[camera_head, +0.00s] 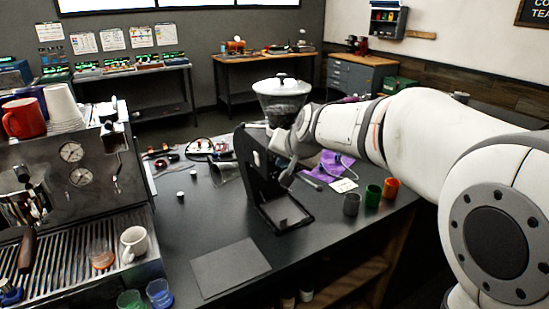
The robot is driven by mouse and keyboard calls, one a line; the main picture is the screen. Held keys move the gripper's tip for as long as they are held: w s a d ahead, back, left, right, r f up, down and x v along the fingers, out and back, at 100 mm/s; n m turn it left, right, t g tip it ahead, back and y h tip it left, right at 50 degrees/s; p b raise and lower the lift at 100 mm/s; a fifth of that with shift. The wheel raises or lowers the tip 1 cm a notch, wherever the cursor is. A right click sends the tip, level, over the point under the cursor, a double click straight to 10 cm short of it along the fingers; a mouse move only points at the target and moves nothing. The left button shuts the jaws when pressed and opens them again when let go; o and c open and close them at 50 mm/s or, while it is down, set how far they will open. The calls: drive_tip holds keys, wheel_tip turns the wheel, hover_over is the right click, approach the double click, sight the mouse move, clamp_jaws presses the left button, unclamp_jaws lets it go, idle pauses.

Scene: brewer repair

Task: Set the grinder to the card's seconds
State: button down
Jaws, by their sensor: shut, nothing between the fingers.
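The black grinder (252,170) stands on the dark counter with a clear hopper (283,100) and white lid on top. A small light patch on its side may be a display or switch, but it is too small to read. My gripper (286,180) is shut and empty, close in front of the grinder's body, below the hopper. I cannot tell whether it touches the grinder, and my wrist hides part of the grinder's front.
An espresso machine (75,165) fills the left, with a white mug (134,243) on its tray. A dark mat (230,268) lies in front. Grey (351,205), green (372,196) and orange (391,188) cups stand at right. A purple cloth (325,167) lies behind the card.

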drive_tip(key=shift+w+a, duration=0.1)
idle(0.4)
drive_tip(key=shift+w+a, duration=0.15)
drive_tip(key=shift+w, duration=0.1)
drive_tip(key=shift+w+a, duration=0.2)
drive_tip(key=shift+w, duration=0.1)
idle(0.7)
drive_tip(key=shift+s, duration=0.1)
drive_tip(key=shift+s+d+b, duration=0.35)
drive_tip(key=shift+s+d, duration=0.1)
drive_tip(key=shift+s, duration=0.1)
drive_tip(key=shift+s+d+b, duration=0.45)
drive_tip(key=shift+s, duration=0.25)
drive_tip(key=shift+s+d+b, duration=0.4)
drive_tip(key=shift+s+d, duration=0.05)
drive_tip(key=shift+s, duration=0.25)
drive_tip(key=shift+s+d+b, duration=0.45)
drive_tip(key=shift+s, duration=0.25)
